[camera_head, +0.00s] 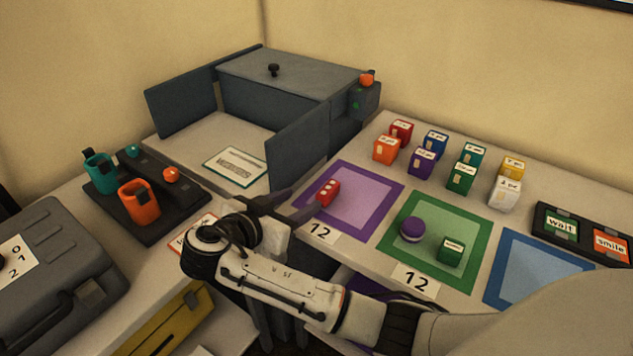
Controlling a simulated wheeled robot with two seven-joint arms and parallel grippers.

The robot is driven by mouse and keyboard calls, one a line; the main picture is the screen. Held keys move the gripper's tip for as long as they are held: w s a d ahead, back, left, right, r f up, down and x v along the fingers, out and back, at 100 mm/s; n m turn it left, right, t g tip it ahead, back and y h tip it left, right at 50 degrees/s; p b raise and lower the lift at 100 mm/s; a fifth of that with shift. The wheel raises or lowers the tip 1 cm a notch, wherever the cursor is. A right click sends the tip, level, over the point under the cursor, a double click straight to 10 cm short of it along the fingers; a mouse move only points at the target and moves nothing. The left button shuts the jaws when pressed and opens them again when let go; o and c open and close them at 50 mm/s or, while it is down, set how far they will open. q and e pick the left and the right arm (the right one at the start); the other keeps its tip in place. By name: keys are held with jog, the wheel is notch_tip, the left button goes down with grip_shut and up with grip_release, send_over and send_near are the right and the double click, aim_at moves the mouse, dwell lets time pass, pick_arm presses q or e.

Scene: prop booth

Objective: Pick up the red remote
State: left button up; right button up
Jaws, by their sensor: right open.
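The red remote (328,192) is a small red block with pale buttons on its upper face. It lies on the purple-bordered mat (384,200), near the mat's left side. My right gripper (306,202) reaches in from the lower right, with its dark fingers pointing at the remote from the left. The fingers are open, and their tips are close to the remote's near left end. I cannot tell whether they touch it. My left gripper is not in view.
A green mat (398,258) holds a purple round item (412,229) and a green block (451,251). Several small coloured boxes stand behind. A grey open-sided box (290,90) stands at the back; a dark tray (150,228) with cups is left.

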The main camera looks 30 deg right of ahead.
aim_at(324, 192)
jog(key=x, duration=0.4)
jog(key=shift+s+d, duration=0.15)
jog(key=shift+s, duration=0.15)
jog(key=p+x, duration=0.1)
jog(key=x, duration=0.3)
jog(key=shift+s+d+f, duration=0.1)
jog(key=shift+d+f, duration=0.1)
jog(key=shift+f, duration=0.05)
jog(key=shift+d+f, duration=0.15)
jog(key=shift+d, duration=0.1)
jog(key=shift+w+d+f, duration=0.1)
jog(key=shift+w, duration=0.1)
jog(key=c, duration=1)
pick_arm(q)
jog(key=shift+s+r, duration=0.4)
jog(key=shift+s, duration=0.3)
pick_arm(e)
jog(key=shift+c, duration=0.7)
